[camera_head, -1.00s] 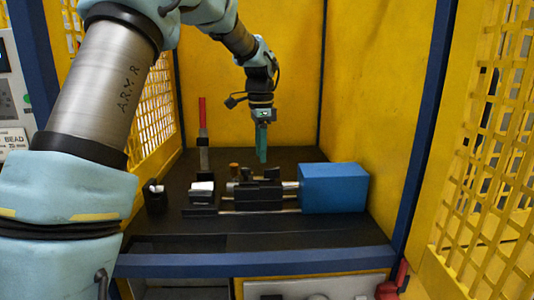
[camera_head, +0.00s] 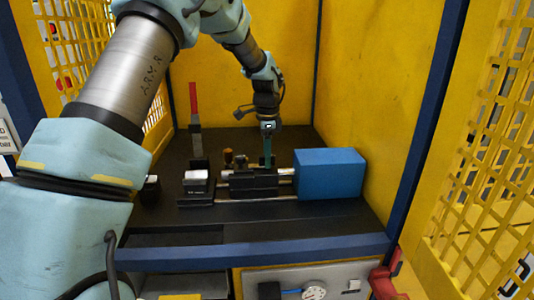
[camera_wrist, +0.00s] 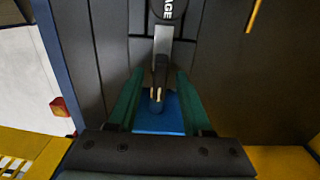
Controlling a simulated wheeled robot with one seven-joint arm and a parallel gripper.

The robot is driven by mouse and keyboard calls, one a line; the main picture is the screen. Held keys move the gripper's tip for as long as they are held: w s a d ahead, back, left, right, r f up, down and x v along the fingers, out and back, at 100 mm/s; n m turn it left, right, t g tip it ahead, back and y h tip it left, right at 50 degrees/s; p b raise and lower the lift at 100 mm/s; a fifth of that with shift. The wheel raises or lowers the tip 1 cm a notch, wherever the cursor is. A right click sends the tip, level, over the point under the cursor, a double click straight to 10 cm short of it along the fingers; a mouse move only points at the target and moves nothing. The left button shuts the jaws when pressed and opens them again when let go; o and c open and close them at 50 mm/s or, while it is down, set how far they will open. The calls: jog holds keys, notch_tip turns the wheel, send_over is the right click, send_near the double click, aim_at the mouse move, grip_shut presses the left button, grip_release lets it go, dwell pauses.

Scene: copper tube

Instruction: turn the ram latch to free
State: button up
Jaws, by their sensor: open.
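My gripper (camera_head: 267,155) points down over the black fixture (camera_head: 250,184) beside the blue block (camera_head: 330,172). In the wrist view my gripper (camera_wrist: 158,76) is open, with its two green fingers apart. A dark upright piece with a pale lower end (camera_wrist: 157,88), possibly the ram latch, stands between the fingers, with a gap on both sides. A grey metal strip (camera_wrist: 163,42) runs behind it, under a black part lettered "AGE". The blue block (camera_wrist: 160,122) shows below it. The latch cannot be made out in the head view.
A red-handled lever (camera_head: 194,105) stands behind left of the fixture. A pale block on a black holder (camera_head: 196,182) sits left. Yellow walls and mesh panels (camera_head: 495,130) close in the sides. A gauge (camera_head: 314,290) sits below the blue front edge. The bench front is clear.

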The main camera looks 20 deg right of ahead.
jog(key=shift+f, duration=0.15)
jog(key=shift+c, duration=0.3)
grip_shut()
